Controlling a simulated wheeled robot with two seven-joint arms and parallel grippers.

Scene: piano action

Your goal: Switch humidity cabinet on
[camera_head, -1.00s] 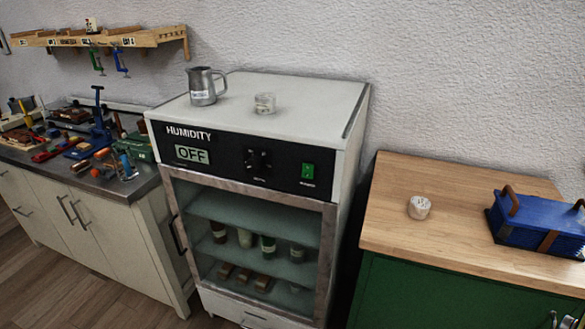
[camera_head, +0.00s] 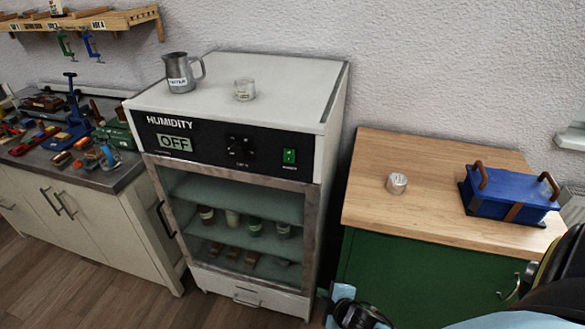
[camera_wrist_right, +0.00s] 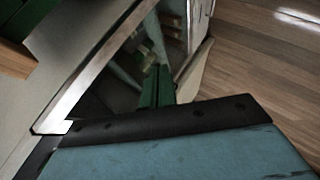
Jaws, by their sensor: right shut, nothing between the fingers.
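The humidity cabinet (camera_head: 228,178) stands in the middle of the head view, its glass door shut. Its black front panel carries the word HUMIDITY, and its display (camera_head: 174,143) reads OFF. A dark dial (camera_head: 241,148) sits mid-panel, and a small green switch (camera_head: 289,156) sits near the panel's right end. My right gripper (camera_head: 326,294) is low in the head view, right of the cabinet's lower front and well below the switch, touching nothing that I can see. In the right wrist view its narrow fingers (camera_wrist_right: 157,88) are together and empty. My left gripper is not in view.
A metal pitcher (camera_head: 181,73) and a small jar (camera_head: 245,90) stand on the cabinet. To the right, a green cabinet with a wooden top (camera_head: 430,160) bears a jar (camera_head: 396,183) and a blue toolbox (camera_head: 508,192). A cluttered workbench (camera_head: 95,185) stands left. Floor is clear in front.

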